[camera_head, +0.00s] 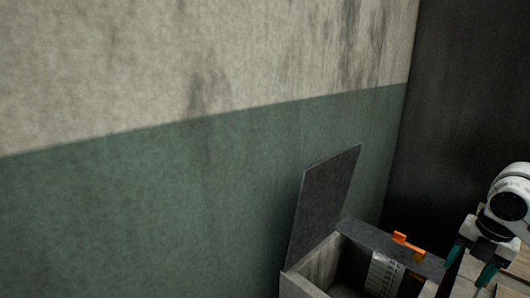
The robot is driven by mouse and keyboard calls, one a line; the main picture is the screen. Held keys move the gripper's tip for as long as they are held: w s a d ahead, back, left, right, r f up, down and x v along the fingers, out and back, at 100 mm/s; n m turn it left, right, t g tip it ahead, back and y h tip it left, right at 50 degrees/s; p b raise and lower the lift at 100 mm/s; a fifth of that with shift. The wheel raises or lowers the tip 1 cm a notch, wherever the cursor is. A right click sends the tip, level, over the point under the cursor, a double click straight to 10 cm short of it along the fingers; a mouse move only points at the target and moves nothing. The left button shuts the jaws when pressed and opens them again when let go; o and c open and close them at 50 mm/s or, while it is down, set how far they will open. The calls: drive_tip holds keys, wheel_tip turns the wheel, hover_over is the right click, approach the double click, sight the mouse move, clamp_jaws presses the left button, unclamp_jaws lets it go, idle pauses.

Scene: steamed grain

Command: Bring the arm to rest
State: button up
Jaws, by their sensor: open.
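My gripper (470,272) is at the lower right of the head view. Its two teal fingers are spread apart and point down, with nothing seen between them. The white wrist of my arm rises above it and is cut off by the right edge. The gripper appears just right of an open grey box (300,284); I cannot tell its height or how close it is to the box.
The box's dark lid (325,205) stands raised against the green and cream wall (150,190). An orange part (407,246) sits on the box's top edge, above a pale printed label (384,274). A dark wall (455,110) closes the right side.

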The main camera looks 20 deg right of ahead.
drive_tip(key=w+a+f+m+t+y, duration=0.1)
drive_tip(key=w+a+m+t, duration=0.1)
drive_tip(key=w+a, duration=0.5)
drive_tip(key=w+a+f+m+t+y, duration=0.15)
drive_tip(key=w+a, duration=0.25)
drive_tip(key=a, duration=0.5)
drive_tip(key=s+a+f+m+y, duration=0.1)
drive_tip(key=a+f+m, duration=0.3)
drive_tip(key=a, duration=0.2)
drive_tip(key=s+a+f+m, duration=0.1)
drive_tip(key=a+f+m, duration=0.25)
drive_tip(key=a, duration=0.25)
drive_tip(key=s+a+f+m+g, duration=0.1)
drive_tip(key=s+a+f+m, duration=0.1)
drive_tip(key=s+f+m, duration=0.3)
drive_tip(key=s+a+f+m+g, duration=0.1)
drive_tip(key=s+a+f+m, duration=0.15)
drive_tip(key=s+f, duration=0.45)
drive_tip(key=s+d+f+m+g+h, duration=0.1)
drive_tip(key=s+d+m+h, duration=0.1)
drive_tip(key=s, duration=0.5)
drive_tip(key=s+d+f+m+g+h, duration=0.1)
drive_tip(key=s+d+f+h, duration=0.1)
drive_tip(key=s, duration=0.5)
drive_tip(key=shift+d+f+m, duration=0.2)
drive_tip(key=shift+d+m, duration=0.1)
drive_tip(key=shift+m, duration=0.05)
